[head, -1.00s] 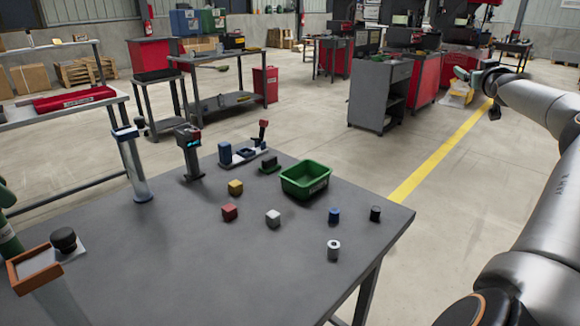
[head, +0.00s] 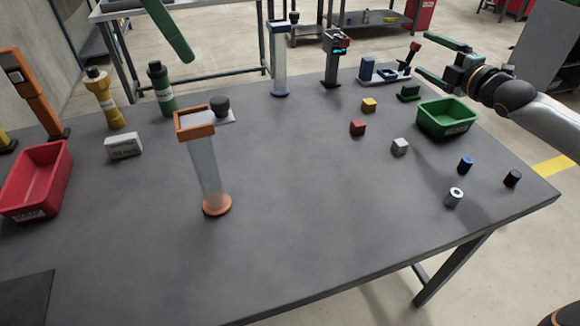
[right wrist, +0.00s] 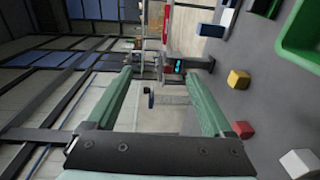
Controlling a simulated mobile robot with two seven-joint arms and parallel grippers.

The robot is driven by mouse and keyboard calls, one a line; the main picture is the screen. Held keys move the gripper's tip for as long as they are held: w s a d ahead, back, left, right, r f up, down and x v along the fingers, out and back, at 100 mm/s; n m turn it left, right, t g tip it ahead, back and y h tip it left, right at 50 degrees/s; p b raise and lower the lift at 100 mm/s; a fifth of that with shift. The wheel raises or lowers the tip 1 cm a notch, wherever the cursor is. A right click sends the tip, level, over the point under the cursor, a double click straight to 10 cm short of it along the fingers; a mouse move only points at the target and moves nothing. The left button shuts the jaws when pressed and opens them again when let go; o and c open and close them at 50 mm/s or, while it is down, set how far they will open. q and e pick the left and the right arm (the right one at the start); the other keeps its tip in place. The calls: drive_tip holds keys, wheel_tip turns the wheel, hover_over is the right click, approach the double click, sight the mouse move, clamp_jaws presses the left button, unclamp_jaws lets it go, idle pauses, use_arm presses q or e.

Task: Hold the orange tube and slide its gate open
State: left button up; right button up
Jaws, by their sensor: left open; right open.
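The orange tube (head: 206,170) stands upright on the table, a clear column with an orange foot and a square orange collar on top. Its gate is a pale plate (head: 222,118) with a black knob (head: 220,105), sticking out of the collar's right side. A pale surface shows inside the collar; how far the plate covers the opening is hard to tell. One green finger of my left gripper (head: 168,28) shows at the top, apart from the tube; the rest is out of frame. My right gripper (head: 423,56) is open and empty above the back right, also in the right wrist view (right wrist: 163,75).
A red bin (head: 36,182), grey box (head: 123,146), yellow bottle (head: 105,100) and green bottle (head: 161,88) stand left. A blue-topped tube (head: 279,60) stands behind. Several cubes and a green bin (head: 447,118) are at right.

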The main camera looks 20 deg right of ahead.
drive_tip(key=a+f+n+y, duration=0.25)
drive_tip(key=a+n, duration=0.35)
drive_tip(key=a, duration=0.5)
drive_tip(key=n+g+y, duration=0.4)
drive_tip(key=n+y, duration=0.3)
drive_tip(key=n, duration=0.7)
approach(216, 172)
drive_tip(key=w+d, duration=0.3)
drive_tip(key=w+d+f, duration=0.1)
drive_tip(key=w+d, duration=0.2)
drive_tip(key=d, duration=0.1)
drive_tip(key=w+d, duration=0.3)
drive_tip(key=d, duration=0.1)
drive_tip(key=shift+f, duration=0.35)
drive_tip(key=s+a+n+g+y, duration=0.1)
drive_tip(key=s+a+n+y, duration=0.2)
drive_tip(key=s+a+n, duration=0.5)
drive_tip(key=shift+m, duration=0.5)
drive_tip(key=x, duration=1.3)
drive_tip(key=shift+s+a+r, duration=0.2)
drive_tip(key=shift+s+a, duration=0.05)
drive_tip(key=shift+a, duration=0.3)
clamp_jaws()
